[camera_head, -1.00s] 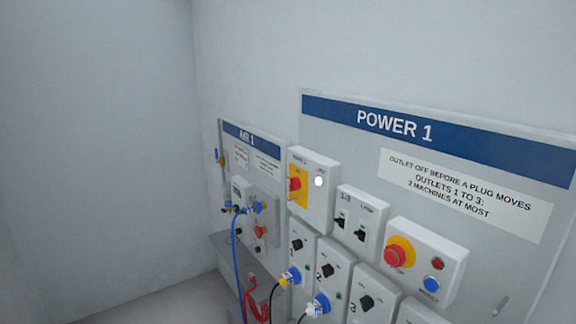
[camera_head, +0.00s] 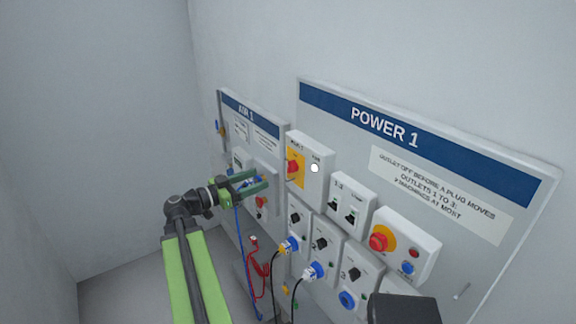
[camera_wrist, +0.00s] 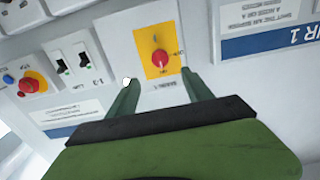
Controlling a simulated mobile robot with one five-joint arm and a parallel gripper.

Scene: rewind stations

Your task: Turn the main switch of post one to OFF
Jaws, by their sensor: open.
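The main switch (camera_head: 293,168) is a red rotary knob on a yellow plate, on a white box (camera_head: 316,165) at the left end of the POWER 1 panel. The wrist view, turned upside down, shows the red knob (camera_wrist: 160,58) with small lettering around it; I cannot surely read which position it points to. My gripper (camera_head: 263,181) is open and empty, left of the switch in the head view. In the wrist view its fingertips (camera_wrist: 160,76) are spread with the knob between and beyond them, apart from it. A white lamp (camera_head: 315,168) on the box looks lit.
Right of the box are a two-switch unit (camera_head: 350,203) and a red emergency button (camera_head: 380,241). Below are outlets with blue plugs (camera_head: 313,271) and hanging cables. The AIR 1 panel (camera_head: 250,118), with hoses, is at the left.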

